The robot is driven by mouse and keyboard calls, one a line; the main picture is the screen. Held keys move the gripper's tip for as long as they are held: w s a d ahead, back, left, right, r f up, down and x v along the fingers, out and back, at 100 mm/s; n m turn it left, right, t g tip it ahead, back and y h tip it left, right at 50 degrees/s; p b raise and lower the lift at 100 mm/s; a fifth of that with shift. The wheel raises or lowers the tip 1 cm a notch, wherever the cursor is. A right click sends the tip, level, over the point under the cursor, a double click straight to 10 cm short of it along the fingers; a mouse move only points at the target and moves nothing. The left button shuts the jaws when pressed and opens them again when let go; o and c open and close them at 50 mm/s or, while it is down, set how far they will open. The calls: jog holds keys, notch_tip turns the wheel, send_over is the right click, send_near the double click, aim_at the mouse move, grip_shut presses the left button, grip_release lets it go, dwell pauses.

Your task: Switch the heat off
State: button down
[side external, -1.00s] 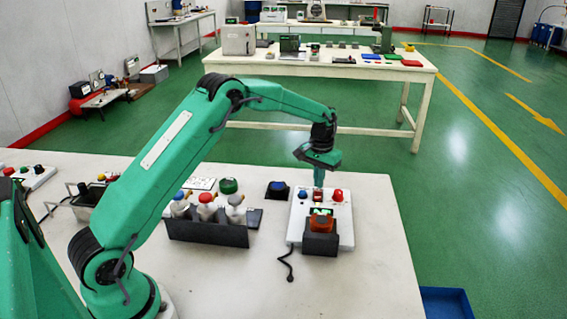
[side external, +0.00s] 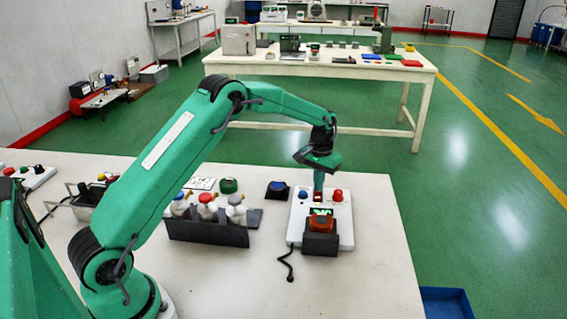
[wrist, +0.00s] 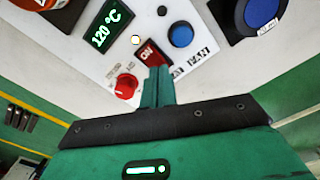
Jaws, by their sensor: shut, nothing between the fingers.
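The white control box (side external: 343,232) stands on the near table below my gripper (side external: 319,187). In the wrist view, a dark red rocker switch (wrist: 149,52) shows the word ON. A display (wrist: 108,24) beside it reads 120 °C in green. A small pale indicator light (wrist: 136,39) sits between them. A red knob (wrist: 125,86) and a blue button (wrist: 180,34) flank the switch. My gripper is shut and empty, its fingertips (wrist: 156,72) close to the switch's near edge. I cannot tell whether they touch it.
A black holder with an orange part (side external: 319,226) sits at the box's front. A blue button on a dark base (side external: 277,190) stands left of the box. A dark rack with several bottles (side external: 207,232) is further left. The table right of the box is clear.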

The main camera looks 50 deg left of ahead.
jog(key=shift+f, duration=0.55)
dwell(0.4)
jog(key=shift+r, duration=3.55)
